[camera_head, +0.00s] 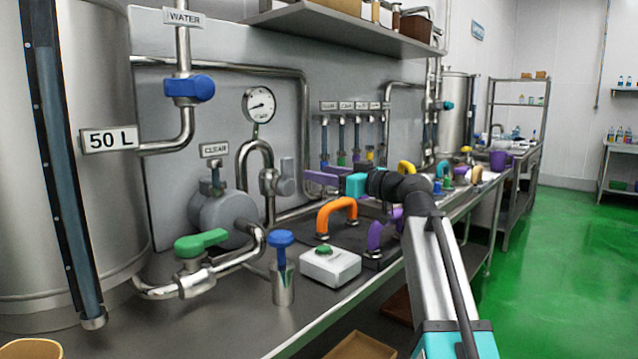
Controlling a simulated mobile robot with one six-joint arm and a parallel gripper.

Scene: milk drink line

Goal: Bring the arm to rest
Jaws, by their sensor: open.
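My arm reaches up from the bottom right over the bench edge, with a silver link and black wrist joints. My gripper (312,180) has purple fingers on a teal body and points left, above the bench and in front of the grey back panel. The fingers stand apart, and I see nothing between them. The gripper hangs above the orange handle (337,212); contact with anything behind it cannot be made out.
The steel bench (235,325) carries a white box with a green button (330,263), a blue-topped steel piece (281,265), a green-handled valve (200,243) and a purple handle (384,233). A tank (65,190) stands left. The green floor (560,270) at right is clear.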

